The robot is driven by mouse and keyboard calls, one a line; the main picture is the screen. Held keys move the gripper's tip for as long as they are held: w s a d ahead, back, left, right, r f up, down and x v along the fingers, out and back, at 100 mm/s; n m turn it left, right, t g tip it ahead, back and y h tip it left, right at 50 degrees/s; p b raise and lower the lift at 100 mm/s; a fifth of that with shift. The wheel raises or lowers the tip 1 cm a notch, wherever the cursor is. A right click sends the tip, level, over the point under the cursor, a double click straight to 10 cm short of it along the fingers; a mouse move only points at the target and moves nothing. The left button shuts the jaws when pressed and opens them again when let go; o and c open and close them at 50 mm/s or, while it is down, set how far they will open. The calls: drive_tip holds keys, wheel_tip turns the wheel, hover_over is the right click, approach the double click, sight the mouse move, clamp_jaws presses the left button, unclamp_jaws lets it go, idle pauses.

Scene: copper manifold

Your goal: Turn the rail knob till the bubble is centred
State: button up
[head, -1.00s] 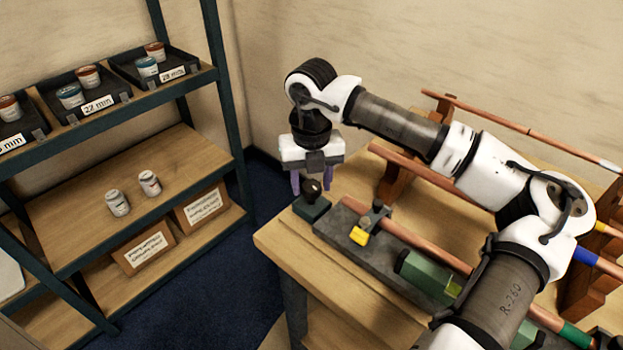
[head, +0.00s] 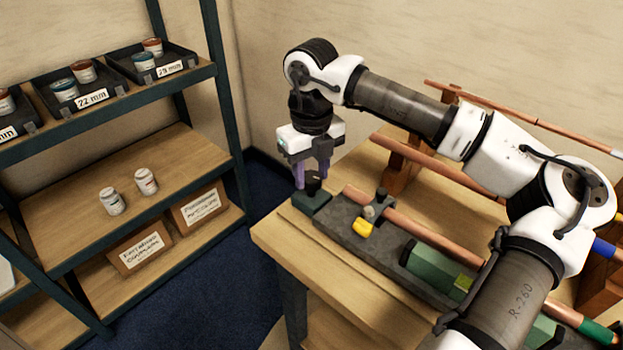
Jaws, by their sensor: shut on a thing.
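The rail knob (head: 313,184) is a small dark knob on a dark green block (head: 312,203) at the near-left end of the grey rail (head: 345,229). My gripper (head: 312,180) points down over it, with its purple fingers shut on the knob from both sides. A green housing (head: 432,266) on the rail has a small yellow-green window (head: 463,284), which may be the level. The bubble is too small to make out, and my forearm covers part of the rail beyond it.
More pipes rest on wooden stands (head: 396,178) behind. A shelf unit (head: 130,180) with trays, jars and boxes stands at the left. Bare bench top (head: 300,250) shows at the front edge.

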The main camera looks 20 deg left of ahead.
sight(312, 176)
drive_tip(key=n+b, duration=0.2)
drive_tip(key=n, duration=0.1)
drive_tip(key=shift+f+n, duration=0.1)
drive_tip(key=shift+n, duration=0.2)
drive_tip(key=shift+n+b, duration=0.6)
drive_tip(key=shift+n, duration=1.3)
drive_tip(key=o, duration=1)
wheel_tip(312, 176, up, 14)
drive_tip(key=shift+r+b, duration=0.1)
drive_tip(key=shift+b, duration=0.25)
